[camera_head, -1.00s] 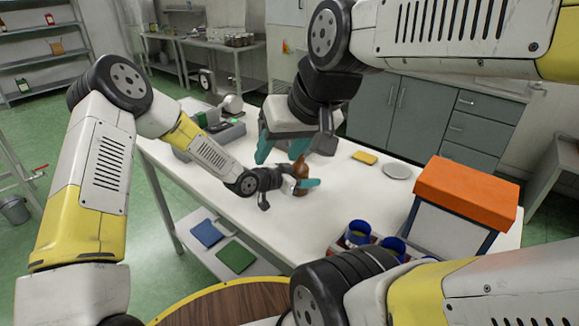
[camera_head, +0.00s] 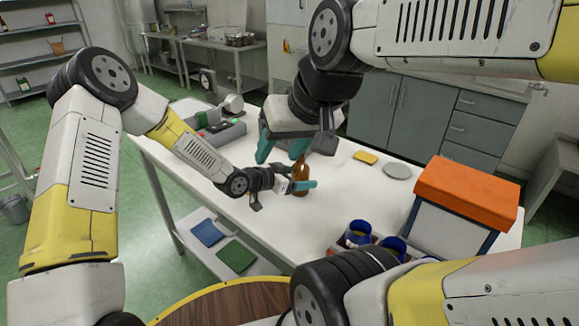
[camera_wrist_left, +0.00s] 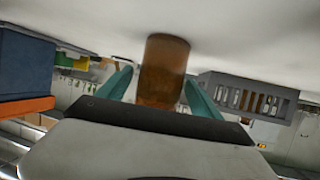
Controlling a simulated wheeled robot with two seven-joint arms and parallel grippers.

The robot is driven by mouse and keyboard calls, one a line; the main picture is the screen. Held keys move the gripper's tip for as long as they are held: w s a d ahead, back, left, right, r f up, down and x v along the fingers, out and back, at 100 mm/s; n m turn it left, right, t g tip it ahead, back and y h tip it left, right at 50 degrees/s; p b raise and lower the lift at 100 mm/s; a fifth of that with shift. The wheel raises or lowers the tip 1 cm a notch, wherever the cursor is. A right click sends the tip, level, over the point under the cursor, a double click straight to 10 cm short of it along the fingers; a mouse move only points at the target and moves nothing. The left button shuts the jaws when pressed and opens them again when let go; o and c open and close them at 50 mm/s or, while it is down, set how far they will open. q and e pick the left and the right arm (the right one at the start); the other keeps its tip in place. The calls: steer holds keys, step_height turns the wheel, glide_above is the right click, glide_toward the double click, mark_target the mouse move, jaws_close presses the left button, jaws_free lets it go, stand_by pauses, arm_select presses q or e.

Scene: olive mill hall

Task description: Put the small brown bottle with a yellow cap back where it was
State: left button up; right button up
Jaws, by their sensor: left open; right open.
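The small brown bottle (camera_head: 300,180) stands upright on the white table (camera_head: 340,215). I cannot make out its yellow cap. My left gripper (camera_head: 296,186) is open, level with the bottle's lower body, and one teal finger passes in front of it. In the left wrist view the brown bottle body (camera_wrist_left: 163,72) shows between and beyond the two teal fingers (camera_wrist_left: 160,92), with gaps at its sides; that view is upside down. My right gripper (camera_head: 281,150) is open and empty, fingers pointing down, just behind and left of the bottle's top in the picture.
An orange-lidded box (camera_head: 465,195) and blue-rimmed jars (camera_head: 358,232) stand at the table's right. A yellow block (camera_head: 365,157) and a grey disc (camera_head: 397,171) lie toward the back. A grey device (camera_head: 222,133) is at the far left.

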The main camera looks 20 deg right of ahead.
mark_target(293, 177)
arm_select(q)
steer(key=v, duration=0.9)
steer(key=a+r+n+t+y, duration=0.1)
steer(key=a+r+n+y, duration=0.2)
steer(key=a, duration=0.4)
steer(key=w+a+r+n+t+y, duration=0.1)
steer(key=a+r+y, duration=0.2)
steer(key=a+r, duration=0.35)
steer(key=a+r+n+t+y, duration=0.1)
steer(key=a+r+n+y, duration=0.15)
steer(key=a, duration=0.65)
steer(key=s+a+r+n+y, duration=0.3)
steer(key=s+a+r, duration=0.3)
steer(key=s+a, duration=0.15)
steer(key=s+a+r+n, duration=0.1)
steer(key=s+r+n, duration=0.1)
steer(key=s, duration=0.4)
steer(key=s+a+r+n+g+h, duration=0.1)
steer(key=s+a+n, duration=0.1)
steer(key=s, duration=0.5)
steer(key=shift+s+a+r, duration=0.25)
steer(key=shift+s+r, duration=0.1)
steer(key=shift+r, duration=0.05)
